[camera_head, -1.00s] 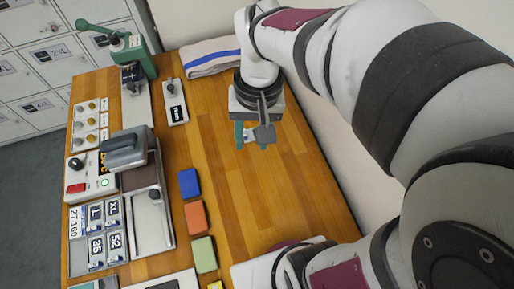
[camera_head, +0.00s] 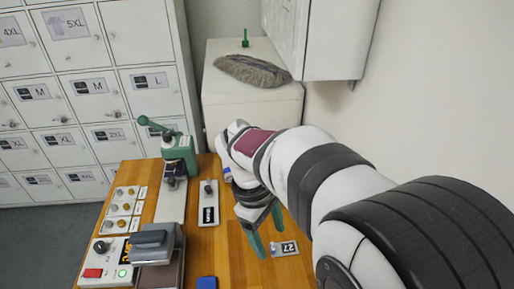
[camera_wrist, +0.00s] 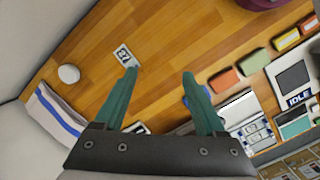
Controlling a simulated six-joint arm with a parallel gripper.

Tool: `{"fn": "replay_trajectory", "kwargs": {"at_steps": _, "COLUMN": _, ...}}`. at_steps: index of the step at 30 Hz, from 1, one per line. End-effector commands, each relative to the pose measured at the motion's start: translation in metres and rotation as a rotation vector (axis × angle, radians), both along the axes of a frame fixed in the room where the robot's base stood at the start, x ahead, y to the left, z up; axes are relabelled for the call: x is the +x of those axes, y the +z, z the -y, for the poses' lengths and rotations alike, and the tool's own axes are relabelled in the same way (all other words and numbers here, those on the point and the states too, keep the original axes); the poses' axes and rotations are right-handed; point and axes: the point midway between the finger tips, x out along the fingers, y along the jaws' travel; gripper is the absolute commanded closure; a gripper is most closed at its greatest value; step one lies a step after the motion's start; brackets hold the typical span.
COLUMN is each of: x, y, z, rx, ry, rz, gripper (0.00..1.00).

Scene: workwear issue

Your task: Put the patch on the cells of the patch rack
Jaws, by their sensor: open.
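The patch (camera_head: 284,248) is a small grey piece with a white label reading 27. It lies on the wooden table, and it also shows in the wrist view (camera_wrist: 123,54). My gripper (camera_head: 271,243) has green fingers, spread open with nothing between them. In the wrist view my gripper (camera_wrist: 160,72) has the patch just beyond its left fingertip; I cannot tell whether they touch. The patch rack (camera_wrist: 256,134), with several labelled patches, shows small at the right of the wrist view. It is outside the head view.
A heat press (camera_head: 153,245) and a control box (camera_head: 105,262) stand at the left of the table. A green-handled press (camera_head: 178,155) stands behind. A striped towel (camera_wrist: 55,118) lies at the table's edge. Coloured blocks (camera_wrist: 255,62) lie in a row. Bare wood surrounds the patch.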

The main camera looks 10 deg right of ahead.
Motion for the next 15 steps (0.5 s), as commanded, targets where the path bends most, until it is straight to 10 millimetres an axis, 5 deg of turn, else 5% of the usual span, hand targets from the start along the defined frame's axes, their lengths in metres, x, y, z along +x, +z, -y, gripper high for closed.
{"fn": "replay_trajectory", "kwargs": {"at_steps": 3, "x": 0.062, "y": -0.035, "z": -0.021, "rx": -0.093, "ry": 0.440, "rz": -0.088, "gripper": 0.28}}
{"fn": "replay_trajectory", "kwargs": {"at_steps": 6, "x": 0.088, "y": -0.054, "z": -0.032, "rx": -0.139, "ry": 0.652, "rz": -0.139, "gripper": 0.28}}
{"fn": "replay_trajectory", "kwargs": {"at_steps": 15, "x": 0.095, "y": -0.119, "z": -0.010, "rx": -0.153, "ry": 0.725, "rz": -0.162, "gripper": 0.28}}
